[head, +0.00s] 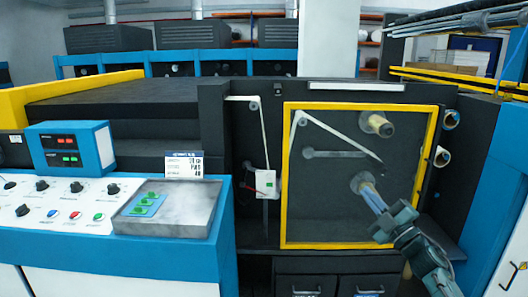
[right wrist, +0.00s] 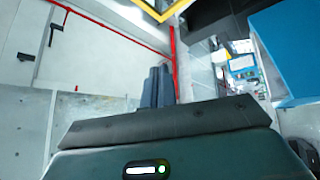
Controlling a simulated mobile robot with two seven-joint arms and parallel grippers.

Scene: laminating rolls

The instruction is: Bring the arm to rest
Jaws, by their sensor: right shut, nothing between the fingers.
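My right arm comes in from the lower right of the head view, in front of the machine's yellow-framed bay (head: 284,190). Its gripper (head: 371,195) points up and left, and its fingertips overlap the lower spindle (head: 361,179) in the picture. I cannot tell whether they touch it. In the right wrist view the two grey fingers (right wrist: 158,86) stand side by side, shut with nothing between them. My left gripper is in neither view.
A pale core (head: 378,124) sits on the upper spindle, and a white web runs beside it. A control panel with a grey tray (head: 205,215) stands at left. A blue cabinet (head: 495,195) bounds the right side.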

